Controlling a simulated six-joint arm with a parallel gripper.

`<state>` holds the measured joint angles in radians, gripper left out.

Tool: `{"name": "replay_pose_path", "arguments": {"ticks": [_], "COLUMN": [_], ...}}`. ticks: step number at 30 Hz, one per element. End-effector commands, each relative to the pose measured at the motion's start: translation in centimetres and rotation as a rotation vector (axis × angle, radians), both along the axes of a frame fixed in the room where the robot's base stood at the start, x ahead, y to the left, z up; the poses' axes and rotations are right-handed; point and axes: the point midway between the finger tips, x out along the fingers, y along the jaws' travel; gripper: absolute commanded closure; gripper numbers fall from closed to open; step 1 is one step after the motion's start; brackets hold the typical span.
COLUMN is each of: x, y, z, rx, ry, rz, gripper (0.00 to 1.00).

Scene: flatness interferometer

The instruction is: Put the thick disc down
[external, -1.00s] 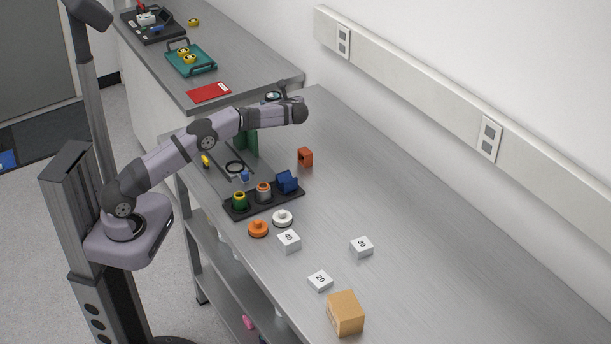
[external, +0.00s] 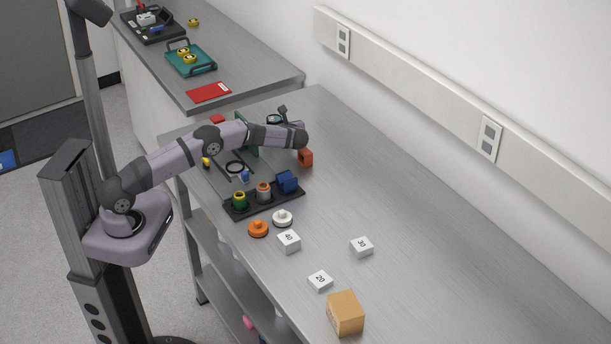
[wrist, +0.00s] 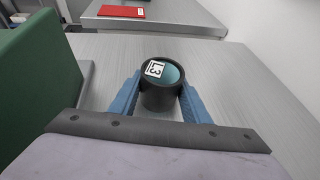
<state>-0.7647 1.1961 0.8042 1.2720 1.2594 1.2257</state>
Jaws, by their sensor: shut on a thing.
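The thick disc (wrist: 163,82) is a short black cylinder with a teal top and a white "L3" label in the wrist view. My gripper (wrist: 160,98) has its blue fingers shut on the disc's two sides. In the external view the disc (external: 274,119) shows as a small dark round thing near the far end of the long table, with my gripper (external: 283,118) partly hidden by my wrist. Bare grey table lies beneath and around it. I cannot tell whether the disc touches the table.
A green upright block (wrist: 38,70) stands close on the left in the wrist view. An orange-red block (external: 305,157) is near my wrist. A black rack (external: 262,202) with colored parts, white numbered blocks and a cardboard box (external: 345,313) lie nearer. The far counter holds a red folder (external: 209,92).

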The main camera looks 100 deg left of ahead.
Motion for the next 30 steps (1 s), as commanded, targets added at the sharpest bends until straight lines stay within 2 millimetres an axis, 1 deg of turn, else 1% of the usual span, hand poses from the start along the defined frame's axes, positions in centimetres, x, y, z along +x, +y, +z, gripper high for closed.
{"name": "replay_pose_path", "arguments": {"ticks": [3, 10, 14, 15, 17, 18, 26, 30], "x": [0.03, 0.03, 0.02, 0.01, 0.02, 0.02, 0.02, 0.07], "y": [0.04, 0.04, 0.03, 0.01, 0.01, 0.01, 0.01, -0.06], "z": [-0.42, -0.48, -0.86, -1.01, -0.93, -0.92, -0.87, -0.4], "rx": [0.004, 0.004, 0.003, 0.001, 0.001, 0.001, 0.001, 0.001], "ry": [-0.003, -0.003, -0.002, -0.002, -0.002, -0.002, -0.002, -0.002], "rz": [0.0, 0.0, 0.0, 0.0, 0.0, 0.0, 0.0, 0.0], "gripper": [0.93, 0.93, 0.93, 0.55, 0.41, 0.39, 0.39, 0.39]}}
